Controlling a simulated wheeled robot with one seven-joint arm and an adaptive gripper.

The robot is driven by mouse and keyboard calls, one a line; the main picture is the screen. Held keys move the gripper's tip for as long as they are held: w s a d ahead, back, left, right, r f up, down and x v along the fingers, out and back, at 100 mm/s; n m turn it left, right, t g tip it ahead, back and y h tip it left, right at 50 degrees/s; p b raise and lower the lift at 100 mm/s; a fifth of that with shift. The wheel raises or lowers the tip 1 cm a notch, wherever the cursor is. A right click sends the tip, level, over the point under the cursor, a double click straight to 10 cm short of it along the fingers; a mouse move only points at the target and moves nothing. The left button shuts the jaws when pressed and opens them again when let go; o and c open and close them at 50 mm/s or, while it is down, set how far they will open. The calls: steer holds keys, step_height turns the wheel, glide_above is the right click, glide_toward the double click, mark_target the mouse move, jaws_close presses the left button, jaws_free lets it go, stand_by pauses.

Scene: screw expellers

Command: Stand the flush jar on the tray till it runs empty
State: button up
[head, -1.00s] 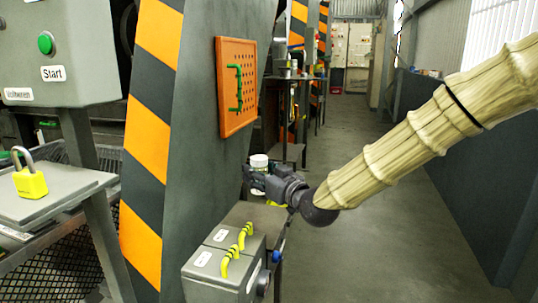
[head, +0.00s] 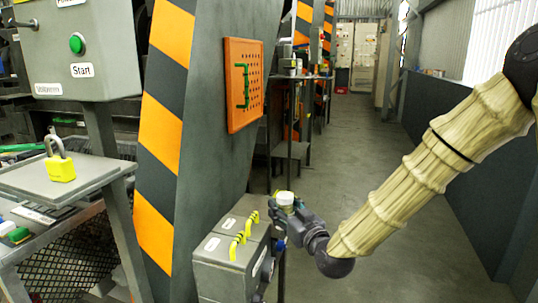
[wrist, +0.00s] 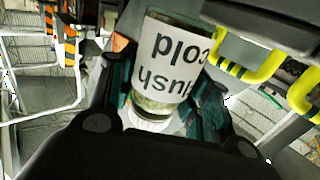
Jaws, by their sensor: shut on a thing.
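The flush jar (wrist: 172,62) is a clear jar with a white label that reads "cold flush" upside down in the wrist view. In the head view only its pale top (head: 286,198) shows above the fingers. My gripper (head: 284,211) is shut on the jar, its dark teal fingers on either side of it in the wrist view. It holds the jar just right of the grey boxes with yellow handles. The fingers and wrist hide the jar's lower part in the head view. I cannot make out the tray in either view.
Grey boxes (head: 222,270) with yellow handles (head: 238,246) stand close left of my gripper. A striped column (head: 205,130) carries an orange pegboard (head: 244,85). A yellow padlock (head: 61,168) stands on a grey shelf at left. The aisle floor (head: 352,130) is clear.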

steer(key=s+d+f+m+h, duration=0.1)
steer(key=d+f, duration=0.3)
steer(key=f, duration=0.5)
steer(key=s+d+f+m+t+h, duration=0.1)
steer(key=s+d+f+m+h, duration=0.1)
steer(key=f, duration=0.8)
steer(key=s+d+f+m+h, duration=0.2)
steer(key=s+d+f+h, duration=0.1)
steer(key=d+f, duration=0.4)
step_height(320, 180, down, 2)
steer(key=shift+d+f+t+h, duration=0.2)
steer(key=shift+d+t+h, duration=0.2)
steer(key=shift+h, duration=0.5)
